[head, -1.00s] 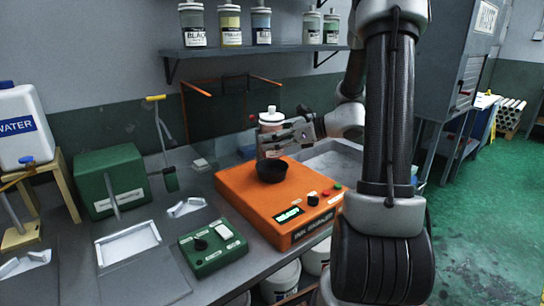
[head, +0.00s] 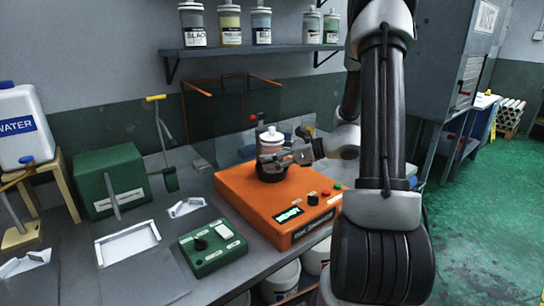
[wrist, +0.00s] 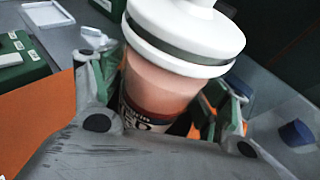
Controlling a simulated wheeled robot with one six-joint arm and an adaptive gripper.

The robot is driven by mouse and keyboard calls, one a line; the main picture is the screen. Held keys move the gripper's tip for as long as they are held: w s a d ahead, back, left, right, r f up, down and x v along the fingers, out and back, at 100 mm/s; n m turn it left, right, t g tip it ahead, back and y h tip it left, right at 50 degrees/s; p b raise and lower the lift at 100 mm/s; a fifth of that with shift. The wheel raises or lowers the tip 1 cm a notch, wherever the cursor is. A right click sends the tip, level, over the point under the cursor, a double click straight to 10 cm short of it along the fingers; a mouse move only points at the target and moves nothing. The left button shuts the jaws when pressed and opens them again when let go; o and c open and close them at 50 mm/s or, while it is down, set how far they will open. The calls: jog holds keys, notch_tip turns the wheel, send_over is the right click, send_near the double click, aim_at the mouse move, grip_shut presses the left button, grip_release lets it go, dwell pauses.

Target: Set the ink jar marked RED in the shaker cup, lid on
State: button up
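The ink jar (head: 270,141) has a white lid and a pale reddish body. In the wrist view the jar (wrist: 165,85) shows a dark label, partly hidden, ending in "D", and its lid is on. My gripper (head: 277,157) is shut around the jar's body, with a finger on each side. The black shaker cup (head: 271,176) stands on top of the orange ink shaker (head: 240,190). The jar is upright, directly over or in the cup's mouth; the gripper hides how deep it sits.
The shaker's panel reads READY (head: 289,215). A green control box (head: 213,249) and white trays lie to the left. Several other jars (head: 230,26) stand on the shelf above. A water container (head: 25,127) is at far left.

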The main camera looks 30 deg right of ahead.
dwell(0.3)
jog(key=shift+r, duration=0.2)
jog(key=v, duration=1.2)
jog(key=s+a+r+n+g+h, duration=0.3)
jog(key=s+a+n+g, duration=0.5)
jog(key=s+a+n, duration=0.35)
jog(key=s+d+r+n+t+h, duration=0.2)
jog(key=s+r+n+h, duration=0.3)
jog(key=n, duration=1)
jog(key=s+d+h, duration=0.1)
jog(key=s+h, duration=0.1)
jog(key=s, duration=0.1)
jog(key=shift+r+h, duration=0.3)
jog(key=shift+r, duration=0.05)
jog(key=shift+s+d, duration=0.1)
jog(key=shift+c, duration=0.3)
